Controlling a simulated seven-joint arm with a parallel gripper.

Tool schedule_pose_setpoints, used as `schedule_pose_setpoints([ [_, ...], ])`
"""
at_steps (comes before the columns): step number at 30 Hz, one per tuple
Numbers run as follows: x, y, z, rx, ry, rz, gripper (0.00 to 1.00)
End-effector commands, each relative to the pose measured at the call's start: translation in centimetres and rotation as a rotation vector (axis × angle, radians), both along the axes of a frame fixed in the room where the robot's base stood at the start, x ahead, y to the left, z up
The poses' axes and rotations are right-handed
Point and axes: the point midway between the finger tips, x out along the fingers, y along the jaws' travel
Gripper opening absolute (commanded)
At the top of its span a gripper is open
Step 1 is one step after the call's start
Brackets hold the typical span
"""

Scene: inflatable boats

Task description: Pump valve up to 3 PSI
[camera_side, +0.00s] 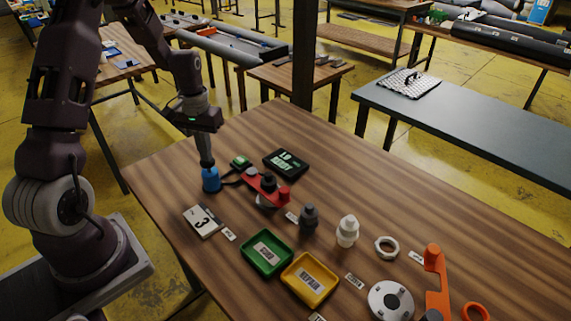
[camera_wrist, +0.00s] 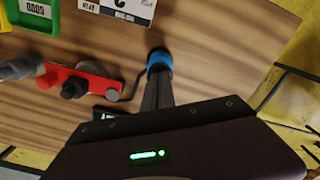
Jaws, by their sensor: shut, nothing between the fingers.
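My gripper (camera_side: 207,164) points down with its fingers shut and its tips at the top of a blue cylinder (camera_side: 211,181). Nothing shows between the fingers; I cannot tell whether they press on it. The wrist view also shows the blue cylinder (camera_wrist: 159,58) just past my fingertips (camera_wrist: 158,78). A dark cable runs from beside the cylinder toward a red valve fitting (camera_side: 267,188) with a black knob and a red end. A small box with a green face (camera_side: 241,161) and a black display (camera_side: 286,162) with green text, partly unreadable, lie behind.
A green tray (camera_side: 266,254) and a yellow tray (camera_side: 310,281) lie at the front. A dark grey valve (camera_side: 309,218), white valve (camera_side: 347,231), pale ring nut (camera_side: 387,247), grey disc (camera_side: 390,301) and orange wrench (camera_side: 436,275) stand to the right. The table's back right is clear.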

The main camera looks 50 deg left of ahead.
Motion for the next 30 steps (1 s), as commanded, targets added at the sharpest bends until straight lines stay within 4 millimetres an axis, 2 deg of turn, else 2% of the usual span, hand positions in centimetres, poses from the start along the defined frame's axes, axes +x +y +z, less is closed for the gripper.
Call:
schedule_pose_setpoints([
  [13, -0.1, 0.0, -1.7, -0.001, 0.003, 0.000, 0.00],
  [24, 0.0, 0.0, 1.9, 0.000, -0.001, 0.000, 0.00],
  [30, 0.0, 0.0, 2.4, -0.001, 0.002, 0.000, 0.00],
])
